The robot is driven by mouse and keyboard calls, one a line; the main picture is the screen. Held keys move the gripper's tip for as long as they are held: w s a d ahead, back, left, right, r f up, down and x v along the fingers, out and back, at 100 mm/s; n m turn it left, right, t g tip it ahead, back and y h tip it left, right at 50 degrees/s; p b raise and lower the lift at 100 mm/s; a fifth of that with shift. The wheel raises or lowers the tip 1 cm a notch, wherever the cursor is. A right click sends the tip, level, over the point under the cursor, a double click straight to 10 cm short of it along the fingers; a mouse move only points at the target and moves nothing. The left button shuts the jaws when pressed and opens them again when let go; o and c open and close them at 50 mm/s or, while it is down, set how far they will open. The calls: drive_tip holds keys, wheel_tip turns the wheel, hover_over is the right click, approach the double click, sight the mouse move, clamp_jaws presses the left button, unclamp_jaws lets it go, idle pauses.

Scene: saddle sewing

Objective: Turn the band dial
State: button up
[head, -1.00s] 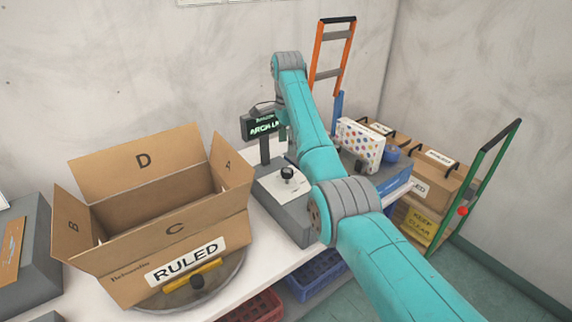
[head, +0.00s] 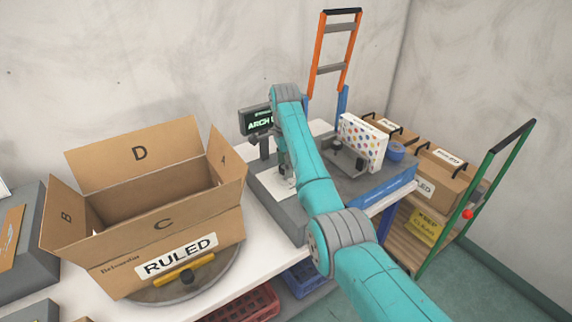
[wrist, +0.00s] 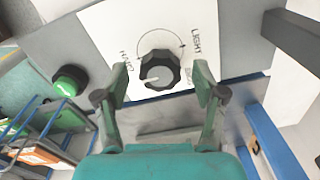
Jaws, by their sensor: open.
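The black band dial (wrist: 159,70) with a lighter grey cap sits on a white plate (wrist: 108,28) with a printed arc and words at both sides, in the wrist view. My gripper (wrist: 161,76) is open, with one finger on each side of the dial and a visible gap at both sides. I cannot tell how deep the fingertips reach beside it. In the head view my gripper (head: 285,163) is over the grey machine box (head: 273,205), and my arm hides the dial there. The small dark display (head: 257,121) behind shows green text, partly covered by my arm.
A green button (wrist: 70,80) is left of the dial in the wrist view. An open cardboard box marked RULED (head: 165,225) stands on a round turntable (head: 215,280) at left. A dotted white box (head: 362,143) and a blue tape roll (head: 396,152) are at right.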

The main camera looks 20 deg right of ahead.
drive_tip(key=c, duration=1.1)
drive_tip(key=shift+c, duration=0.2)
